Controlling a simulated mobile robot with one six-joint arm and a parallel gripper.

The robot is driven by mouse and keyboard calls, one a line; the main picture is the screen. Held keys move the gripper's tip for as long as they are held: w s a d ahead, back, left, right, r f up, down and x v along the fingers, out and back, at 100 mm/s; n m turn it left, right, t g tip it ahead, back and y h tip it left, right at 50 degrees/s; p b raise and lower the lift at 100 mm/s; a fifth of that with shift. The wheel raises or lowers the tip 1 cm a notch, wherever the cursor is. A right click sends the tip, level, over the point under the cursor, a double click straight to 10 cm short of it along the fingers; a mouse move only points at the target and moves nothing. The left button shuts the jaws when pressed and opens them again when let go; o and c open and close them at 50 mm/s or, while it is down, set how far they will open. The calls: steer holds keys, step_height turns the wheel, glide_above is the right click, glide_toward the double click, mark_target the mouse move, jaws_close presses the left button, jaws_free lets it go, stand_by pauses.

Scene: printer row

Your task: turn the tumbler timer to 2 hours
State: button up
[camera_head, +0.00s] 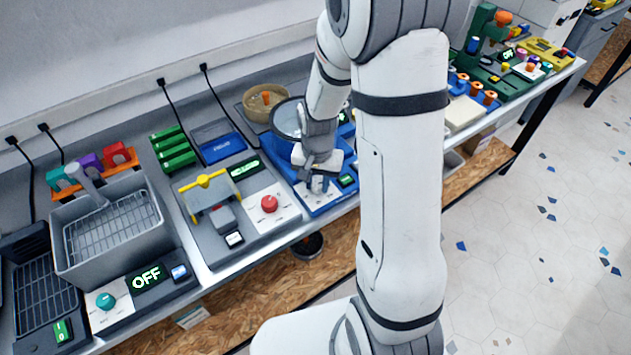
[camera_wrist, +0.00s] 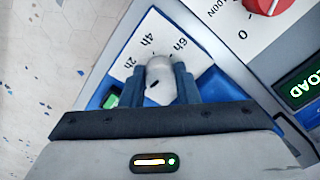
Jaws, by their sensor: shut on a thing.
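The tumbler is a blue machine (camera_head: 323,207) in the middle of the bench, with a round grey drum (camera_head: 287,118) at its back. Its timer knob (camera_wrist: 159,70) is a pale grey rounded cap on a white dial plate (camera_wrist: 150,45). The printed marks 2h, 4h and 6h run around the knob. A short dark mark shows on the cap, but its exact setting is unclear. My gripper (camera_wrist: 160,86) is shut on the knob, one dark blue finger on each side. In the head view my gripper (camera_head: 318,184) hides most of the knob.
Left of the tumbler stands a grey machine with a red knob (camera_head: 269,203) and a yellow handle (camera_head: 203,181). Further left is a grey basin unit with a teal knob (camera_head: 105,300) and an OFF display (camera_head: 146,278). Open tiled floor (camera_head: 530,260) lies in front of the bench.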

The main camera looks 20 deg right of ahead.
mark_target(318, 184)
steer(key=shift+w, duration=0.15)
steer(key=m+b, duration=0.2)
steer(key=m, duration=0.4)
steer(key=m+b, duration=0.2)
steer(key=m, duration=0.3)
steer(key=shift+d, duration=0.1)
steer(key=shift+m, duration=0.3)
steer(key=o, duration=1)
steer(key=shift+r, duration=0.15)
step_height(318, 184, up, 8)
steer(key=shift+f, duration=0.2)
